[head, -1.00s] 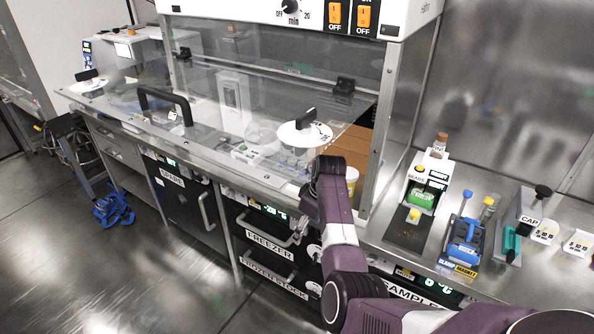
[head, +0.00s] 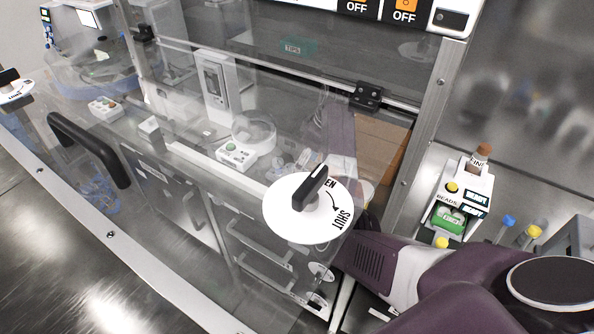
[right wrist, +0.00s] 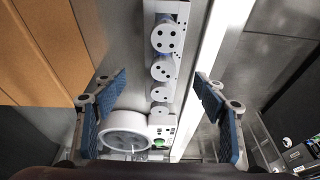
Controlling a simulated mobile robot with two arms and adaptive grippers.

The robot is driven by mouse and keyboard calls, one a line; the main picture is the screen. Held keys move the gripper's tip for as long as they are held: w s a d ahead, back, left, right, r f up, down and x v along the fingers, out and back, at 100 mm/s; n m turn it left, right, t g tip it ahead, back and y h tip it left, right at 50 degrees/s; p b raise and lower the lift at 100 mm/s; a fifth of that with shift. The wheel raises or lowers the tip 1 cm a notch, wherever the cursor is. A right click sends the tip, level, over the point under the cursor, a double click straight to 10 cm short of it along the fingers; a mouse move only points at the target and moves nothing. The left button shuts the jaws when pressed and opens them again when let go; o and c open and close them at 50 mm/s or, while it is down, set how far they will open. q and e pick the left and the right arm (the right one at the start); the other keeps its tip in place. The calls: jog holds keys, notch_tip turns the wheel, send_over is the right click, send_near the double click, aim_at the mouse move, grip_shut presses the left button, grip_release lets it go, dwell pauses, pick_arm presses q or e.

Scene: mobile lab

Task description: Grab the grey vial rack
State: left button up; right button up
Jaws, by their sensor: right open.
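In the right wrist view, a pale grey-white strip (right wrist: 178,72) carries a row of round grey pieces with dark holes; it may be the grey vial rack, but I cannot tell for certain. My right gripper (right wrist: 161,76) is open, with one blue-padded finger on each side of that row and nothing held. The row lies below and between the fingers, and I see no contact. In the head view my right arm reaches in behind the clear hood front, and its gripper is not clear there. My left gripper is not in view.
A round white device (head: 237,154) with a green button stands in the hood; it shows beside the row in the wrist view (right wrist: 128,131). The clear sash with its OPEN/SHUT knob (head: 308,207) and the metal post (head: 425,105) are close to my arm. A bead device (head: 461,205) stands right.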

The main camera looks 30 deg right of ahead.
jog(key=shift+w+a+f, duration=0.1)
jog(key=shift+a+f, duration=0.05)
jog(key=shift+f, duration=0.2)
jog(key=shift+a+f+p, duration=0.2)
jog(key=shift+f, duration=0.25)
jog(key=shift+a+f+p, duration=0.2)
jog(key=shift+f, duration=0.25)
jog(key=x, duration=0.3)
jog(key=shift+w+d+f, duration=0.1)
jog(key=shift+w+f, duration=0.15)
jog(key=shift+f, duration=0.3)
jog(key=shift+w+f, duration=0.1)
jog(key=shift+f, duration=0.05)
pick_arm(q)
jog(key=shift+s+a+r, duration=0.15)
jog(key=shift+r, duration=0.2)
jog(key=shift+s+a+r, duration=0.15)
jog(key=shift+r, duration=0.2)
pick_arm(e)
jog(key=shift+c, duration=0.6)
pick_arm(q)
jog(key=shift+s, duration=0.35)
pick_arm(e)
jog(key=c, duration=1.4)
